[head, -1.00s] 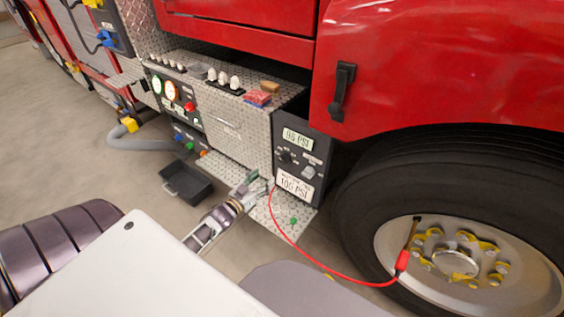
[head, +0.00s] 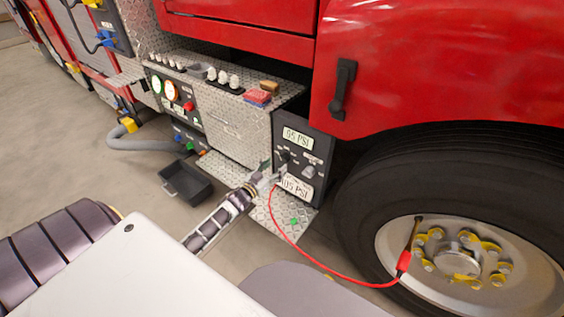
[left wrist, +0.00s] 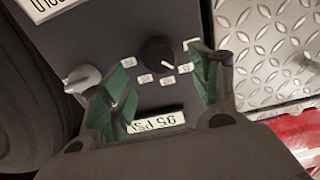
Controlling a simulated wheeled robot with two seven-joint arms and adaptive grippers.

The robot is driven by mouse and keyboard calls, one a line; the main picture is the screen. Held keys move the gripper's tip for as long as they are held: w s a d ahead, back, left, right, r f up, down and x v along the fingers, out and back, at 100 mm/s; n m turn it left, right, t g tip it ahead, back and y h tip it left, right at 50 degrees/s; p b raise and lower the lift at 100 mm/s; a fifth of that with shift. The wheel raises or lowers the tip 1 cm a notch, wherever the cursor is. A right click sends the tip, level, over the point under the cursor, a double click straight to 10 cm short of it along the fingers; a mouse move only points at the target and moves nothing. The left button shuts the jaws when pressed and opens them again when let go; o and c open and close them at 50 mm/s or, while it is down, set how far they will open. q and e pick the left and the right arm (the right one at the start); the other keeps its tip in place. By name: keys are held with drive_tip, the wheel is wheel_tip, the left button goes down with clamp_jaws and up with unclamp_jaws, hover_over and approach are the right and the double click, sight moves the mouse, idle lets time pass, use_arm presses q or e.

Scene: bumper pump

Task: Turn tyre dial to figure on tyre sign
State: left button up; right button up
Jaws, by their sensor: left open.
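The black tyre dial (left wrist: 158,54) shows between my left gripper's fingers in the left wrist view, slightly beyond the tips. Its white pointer aims to the lower right there, among small number labels. Contact with the fingers is not clear. My left gripper (left wrist: 164,78) is open, with green pads either side of the dial. In the head view the left gripper (head: 272,171) is at the dark panel (head: 314,149). The display (left wrist: 157,122) appears to read 95 PSI, upside down. The white tyre sign (head: 297,187) is low on the panel, partly covered; its figure is uncertain. My right gripper is out of view.
A silver knob (left wrist: 82,79) is beside the dial. A red hose (head: 320,264) runs from the panel to the wheel (head: 455,262). Diamond plate (head: 238,130) borders the panel. A black tray (head: 186,182) is on the floor.

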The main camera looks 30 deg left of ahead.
sight(282, 160)
use_arm(q)
drive_tip(key=shift+w+d, duration=0.1)
drive_tip(key=shift+w, duration=1.3)
drive_tip(key=shift+w+d+b, duration=0.1)
drive_tip(key=shift+w+b, duration=0.3)
drive_tip(key=shift+w, duration=0.85)
drive_tip(key=c, duration=1)
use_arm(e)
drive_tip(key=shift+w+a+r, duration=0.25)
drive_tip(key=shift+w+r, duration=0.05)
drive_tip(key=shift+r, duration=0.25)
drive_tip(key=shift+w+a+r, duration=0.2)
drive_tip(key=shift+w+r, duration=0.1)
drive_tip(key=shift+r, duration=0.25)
